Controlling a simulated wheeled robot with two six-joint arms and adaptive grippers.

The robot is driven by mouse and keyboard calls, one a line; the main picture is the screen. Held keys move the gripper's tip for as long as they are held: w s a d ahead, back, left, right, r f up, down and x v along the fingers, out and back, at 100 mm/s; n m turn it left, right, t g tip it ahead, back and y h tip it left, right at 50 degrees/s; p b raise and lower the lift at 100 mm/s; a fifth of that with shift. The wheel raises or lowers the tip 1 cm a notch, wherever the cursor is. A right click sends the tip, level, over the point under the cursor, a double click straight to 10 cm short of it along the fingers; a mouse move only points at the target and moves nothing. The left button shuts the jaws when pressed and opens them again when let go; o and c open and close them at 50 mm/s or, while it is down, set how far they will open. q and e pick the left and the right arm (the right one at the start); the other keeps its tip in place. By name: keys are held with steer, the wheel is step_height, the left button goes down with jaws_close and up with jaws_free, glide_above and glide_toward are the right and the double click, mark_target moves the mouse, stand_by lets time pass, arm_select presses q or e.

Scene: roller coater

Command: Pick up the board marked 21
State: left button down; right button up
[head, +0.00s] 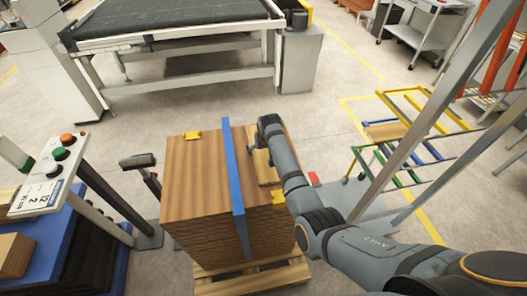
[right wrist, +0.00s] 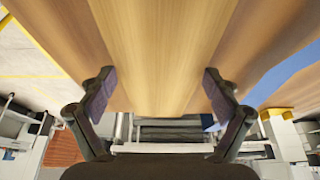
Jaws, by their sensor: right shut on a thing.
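A tall wooden board stack (head: 195,185) stands on a pallet, with a blue upright divider (head: 233,175) across it. To the right of the divider is a narrower group of boards, topped by a light wooden board (head: 264,170). My right gripper (head: 262,142) is at the far end of this board, shut on it. In the right wrist view, the board (right wrist: 155,45) runs between the two fingers of the gripper (right wrist: 158,90). No number 21 is legible on it. The arm hides part of the board's right side. I cannot tell whether the board is lifted. My left gripper is not in view.
Yellow tags (head: 192,135) sit on the stack edges. A dark-topped conveyor table (head: 180,20) stands behind. A button panel (head: 55,165) and a grey post with a black head (head: 138,161) are at left. A coloured rack (head: 420,120) stands right. Floor behind the stack is clear.

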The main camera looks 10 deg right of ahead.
steer(key=shift+w+r, duration=0.1)
steer(key=shift+r, duration=0.2)
steer(key=d+r+b, duration=0.1)
steer(key=r, duration=0.1)
steer(key=w+d+r+b, duration=0.1)
steer(key=d+r, duration=0.1)
steer(key=r, duration=0.1)
steer(key=d+r+b, duration=0.1)
steer(key=r, duration=0.1)
steer(key=shift+w+d+r, duration=0.15)
steer(key=shift+d+r, duration=0.1)
steer(key=shift+r, duration=0.1)
steer(key=w+d+r+b, duration=0.2)
steer(key=d+r, duration=0.2)
steer(key=d, duration=0.5)
steer(key=shift+w+r, duration=0.15)
steer(key=shift+r, duration=0.2)
